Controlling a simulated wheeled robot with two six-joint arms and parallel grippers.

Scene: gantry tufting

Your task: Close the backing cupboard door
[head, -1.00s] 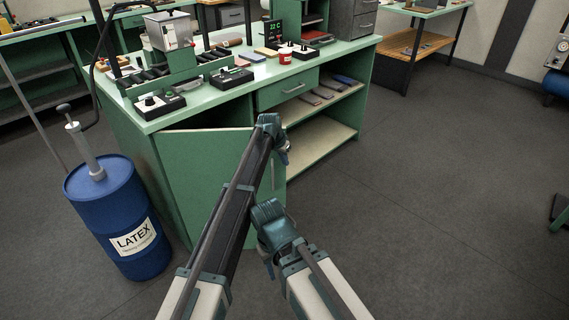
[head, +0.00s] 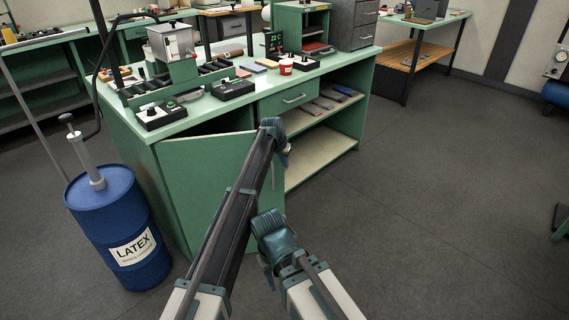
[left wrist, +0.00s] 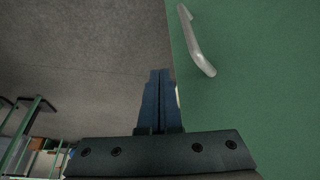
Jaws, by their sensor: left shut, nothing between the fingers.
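The green backing cupboard door (head: 205,180) stands partly open at the cupboard's front left, with a dark gap behind its top edge. Its bar handle (left wrist: 197,42) is on the outer face near the free edge; in the head view my left arm crosses in front of the door. My left gripper (left wrist: 160,100) is shut and empty beside the door's outer face, near the handle but not on it. In the head view the left gripper (head: 284,160) is small and partly hidden by its wrist. My right arm is folded lower down, and its fingers cannot be made out.
A blue latex drum (head: 118,228) with a pump stands left of the cupboard. The green worktop (head: 215,103) carries control boxes and a red cup (head: 286,67). Open shelves (head: 325,148) lie right of the door. The dark floor (head: 440,200) to the right is clear.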

